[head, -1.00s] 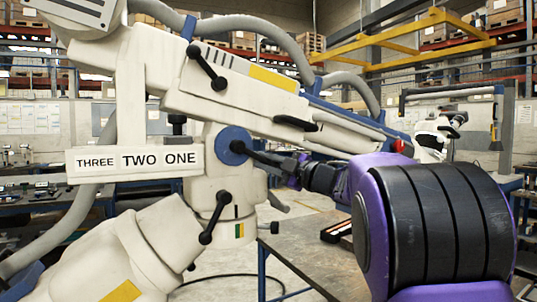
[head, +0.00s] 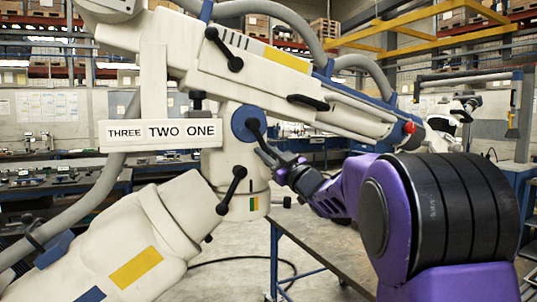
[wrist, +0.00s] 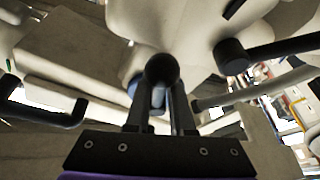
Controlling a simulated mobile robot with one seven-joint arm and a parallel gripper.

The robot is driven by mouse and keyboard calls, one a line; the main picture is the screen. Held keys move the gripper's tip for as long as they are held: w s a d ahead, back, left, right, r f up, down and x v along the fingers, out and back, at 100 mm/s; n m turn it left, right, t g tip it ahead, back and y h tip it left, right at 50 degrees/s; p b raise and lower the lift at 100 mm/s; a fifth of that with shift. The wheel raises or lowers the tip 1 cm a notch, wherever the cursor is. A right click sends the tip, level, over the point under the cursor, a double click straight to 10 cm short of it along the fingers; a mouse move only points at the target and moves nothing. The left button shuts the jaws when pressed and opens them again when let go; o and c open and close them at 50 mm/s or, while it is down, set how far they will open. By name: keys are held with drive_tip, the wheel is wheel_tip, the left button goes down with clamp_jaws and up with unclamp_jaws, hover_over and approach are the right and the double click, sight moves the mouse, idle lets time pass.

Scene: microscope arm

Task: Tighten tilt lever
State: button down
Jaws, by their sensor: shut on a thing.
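The pale microscope arm (head: 180,90) fills the left and middle of the head view. A black lever (head: 256,128) stands on its round blue hub (head: 243,119) and points down to the right. My gripper (head: 268,153) is shut on this lever, near its outer end. In the wrist view, the lever's round black knob (wrist: 162,68) sits between the two fingers of my gripper (wrist: 161,98), with part of the blue hub (wrist: 133,88) behind it. The fingers hide part of the lever in the head view.
Another black lever (head: 231,190) hangs close to the left of my gripper, and one more (head: 224,49) sits higher up. A "THREE TWO ONE" label plate (head: 160,134) is left of the hub. A grey table (head: 318,250) lies below right.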

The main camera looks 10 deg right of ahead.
drive_tip(key=shift+f, duration=0.3)
drive_tip(key=c, duration=0.8)
unclamp_jaws()
drive_tip(key=shift+w, duration=0.1)
drive_tip(key=shift+r, duration=0.15)
drive_tip(key=b+v, duration=0.1)
drive_tip(key=v, duration=1.6)
drive_tip(key=shift+s, duration=0.25)
